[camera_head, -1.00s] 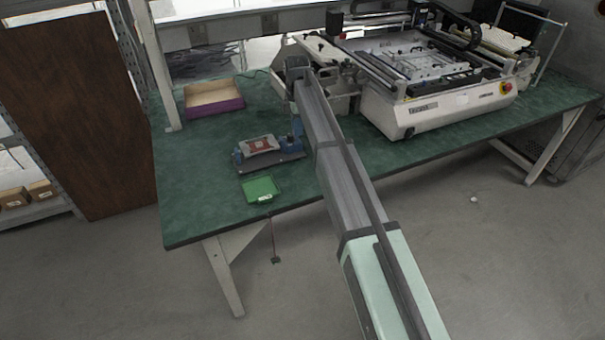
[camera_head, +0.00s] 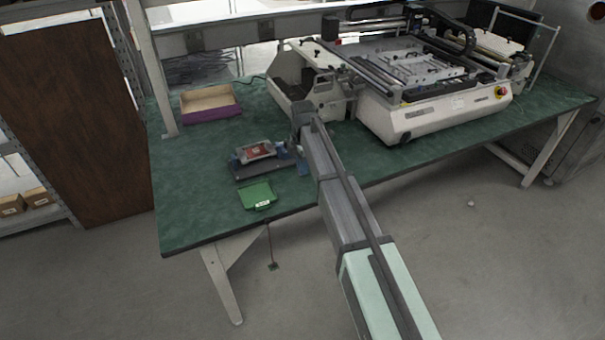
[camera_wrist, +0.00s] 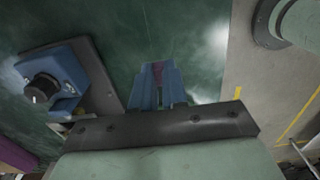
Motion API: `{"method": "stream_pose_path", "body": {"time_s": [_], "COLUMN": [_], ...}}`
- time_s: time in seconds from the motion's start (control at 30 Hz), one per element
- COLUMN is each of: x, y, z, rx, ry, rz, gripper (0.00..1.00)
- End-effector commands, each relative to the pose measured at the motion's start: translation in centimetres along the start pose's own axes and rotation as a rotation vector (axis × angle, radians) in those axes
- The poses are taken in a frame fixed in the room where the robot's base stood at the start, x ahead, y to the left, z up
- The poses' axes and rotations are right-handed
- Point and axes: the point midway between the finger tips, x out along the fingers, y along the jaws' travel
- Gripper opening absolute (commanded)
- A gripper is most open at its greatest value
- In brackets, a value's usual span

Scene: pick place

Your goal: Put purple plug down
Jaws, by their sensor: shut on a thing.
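The purple plug (camera_wrist: 158,68) shows in the wrist view as a small dark purple piece between the blue fingers of my gripper (camera_wrist: 159,84). My gripper is shut on it, and the fingers hide most of it. Green tabletop lies beyond the tips; I cannot tell whether the plug touches it. In the head view my gripper (camera_head: 303,168) is low over the green table (camera_head: 205,215), just right of a dark fixture. The plug cannot be made out there.
The fixture (camera_head: 258,170) with blue parts shows left of my fingers in the wrist view (camera_wrist: 45,85). A purple-sided box (camera_head: 212,114) stands behind. A large white machine (camera_head: 440,118) fills the right. The table's front edge is close.

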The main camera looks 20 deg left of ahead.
Motion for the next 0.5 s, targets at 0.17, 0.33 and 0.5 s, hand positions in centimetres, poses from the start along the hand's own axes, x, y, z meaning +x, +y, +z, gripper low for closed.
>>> {"method": "stream_pose_path", "body": {"time_s": [0.17, 0.33, 0.5], "x": [1.8, 3.4, 3.4], "y": [0.0, 0.0, 0.0], "z": [0.0, 0.0, 0.0], "rx": [0.0, 0.0, 0.0], "ry": [0.0, 0.0, 0.0], "rz": [-0.001, -0.001, 0.0], "gripper": [0.0, 0.0, 0.0]}}
